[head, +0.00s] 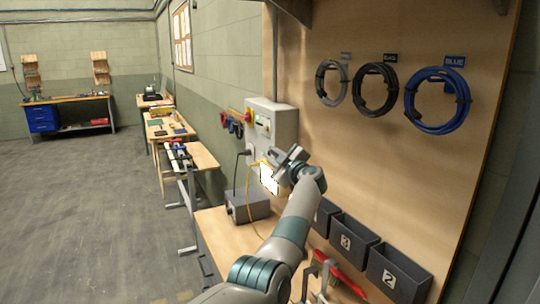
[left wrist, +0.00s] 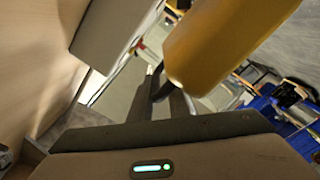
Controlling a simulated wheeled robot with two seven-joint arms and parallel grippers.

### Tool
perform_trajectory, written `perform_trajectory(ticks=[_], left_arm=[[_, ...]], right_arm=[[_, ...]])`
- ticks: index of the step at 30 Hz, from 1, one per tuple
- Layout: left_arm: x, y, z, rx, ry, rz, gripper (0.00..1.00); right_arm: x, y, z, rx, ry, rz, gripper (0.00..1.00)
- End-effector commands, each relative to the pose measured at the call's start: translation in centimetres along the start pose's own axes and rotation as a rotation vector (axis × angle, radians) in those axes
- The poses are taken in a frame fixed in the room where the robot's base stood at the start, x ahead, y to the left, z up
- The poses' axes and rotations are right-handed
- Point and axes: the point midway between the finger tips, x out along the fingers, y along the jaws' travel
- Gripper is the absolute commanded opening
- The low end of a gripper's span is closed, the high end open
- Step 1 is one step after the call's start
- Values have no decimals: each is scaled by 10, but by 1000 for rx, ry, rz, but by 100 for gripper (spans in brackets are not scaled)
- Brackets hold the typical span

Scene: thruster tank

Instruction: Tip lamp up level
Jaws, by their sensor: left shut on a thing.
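The lamp (head: 269,179) has a yellow body and a bright white face. In the head view it sits in front of the wall below the grey control box, and its face looks slightly tilted. My left gripper (head: 287,162) is at the lamp's upper right and is shut on part of it. In the left wrist view the yellow lamp body (left wrist: 218,45) fills the upper right, and a dark part of it lies at the fingers (left wrist: 160,100). The exact grip point is partly hidden. My right gripper is not in view.
A grey control box (head: 272,128) with a red switch hangs behind the lamp. A dark grey box (head: 247,206) with a yellow cable stands on the bench. Numbered bins (head: 398,273) and a red-handled tool (head: 350,284) are at the lower right. Coiled cables (head: 437,100) hang above.

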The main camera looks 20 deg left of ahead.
Motion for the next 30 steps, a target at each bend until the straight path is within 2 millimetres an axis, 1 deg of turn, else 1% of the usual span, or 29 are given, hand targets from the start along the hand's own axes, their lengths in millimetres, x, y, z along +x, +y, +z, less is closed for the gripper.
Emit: perform_trajectory(ticks=[1, 2, 3, 4, 5, 30], left_arm=[[-4, 7, 2, -5, -9, 13, 0], [-4, 7, 2, -5, -9, 13, 0], [-4, 7, 3, -5, -9, 13, 18], [-4, 7, 2, -5, -9, 13, 25], [-4, 7, 3, -5, -9, 13, 28], [-4, 2, 6, 0, -11, 6, 28]], right_arm=[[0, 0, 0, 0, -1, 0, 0], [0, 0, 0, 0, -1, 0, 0], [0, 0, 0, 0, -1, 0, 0], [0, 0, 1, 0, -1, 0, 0], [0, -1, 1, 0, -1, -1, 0], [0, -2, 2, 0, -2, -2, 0]])
